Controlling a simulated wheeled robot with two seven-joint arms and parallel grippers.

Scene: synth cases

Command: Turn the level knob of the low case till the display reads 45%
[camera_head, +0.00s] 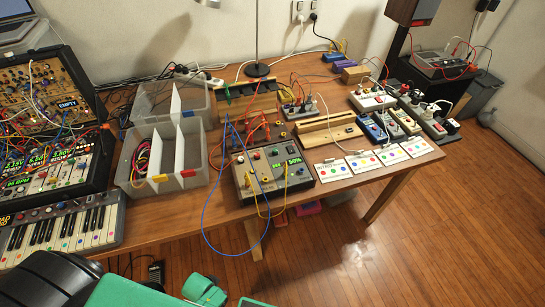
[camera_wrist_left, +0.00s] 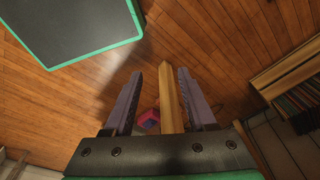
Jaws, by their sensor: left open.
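A low grey case (camera_head: 272,186) stands near the front edge of the wooden table in the head view. Its display (camera_head: 293,161) reads 50% in green. Several small knobs and jacks sit on its face; they are too small for me to tell which is the level knob. Yellow and blue cables hang at its front. In the left wrist view my left gripper (camera_wrist_left: 158,75) is open and empty, pointing down at the floor, with a wooden table leg (camera_wrist_left: 169,100) showing between its fingers. The case is not in that view. My right gripper is not in view.
A clear divided bin (camera_head: 190,151) stands left of the case. A wooden rack (camera_head: 247,100) with several cables is behind it, and white cards (camera_head: 332,171) lie to its right. A keyboard (camera_head: 60,227) is at the far left. A blue cable loops over the table edge.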

